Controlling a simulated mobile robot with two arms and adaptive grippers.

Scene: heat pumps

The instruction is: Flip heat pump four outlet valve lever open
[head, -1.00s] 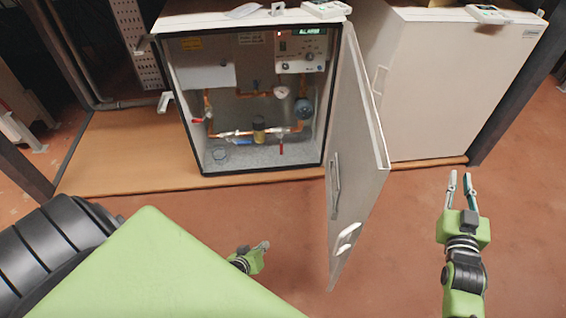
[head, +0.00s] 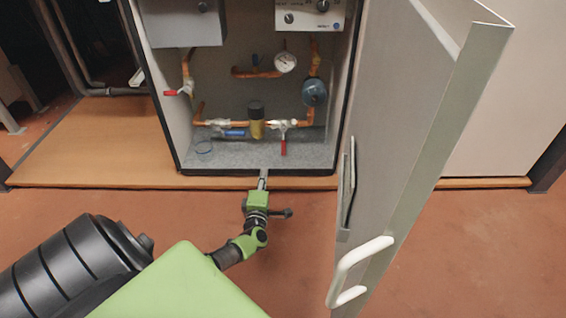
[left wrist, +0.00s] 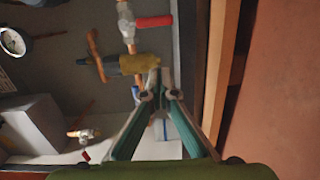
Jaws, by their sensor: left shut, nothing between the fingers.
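The heat pump cabinet (head: 348,100) stands open, with copper pipes and small valves inside. A red lever (head: 284,147) hangs straight down from the right valve on the lower pipe; a red lever in the left wrist view (left wrist: 154,21) lies sideways. A blue lever (head: 234,133) lies along the lower pipe. Another red lever (head: 180,91) is at the left pipe. No label shows which is the outlet valve. My left gripper (head: 263,172) is shut and empty at the cabinet's front lower edge, below the levers; its fingertips (left wrist: 160,78) meet in the left wrist view. My right gripper is out of view.
The open door (head: 420,130) with its white handle (head: 355,268) stands to the right of my left arm. A brass filter (head: 257,120), a gauge (head: 285,62) and a blue pump (head: 314,92) crowd the interior. The wooden platform (head: 90,150) is clear at left.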

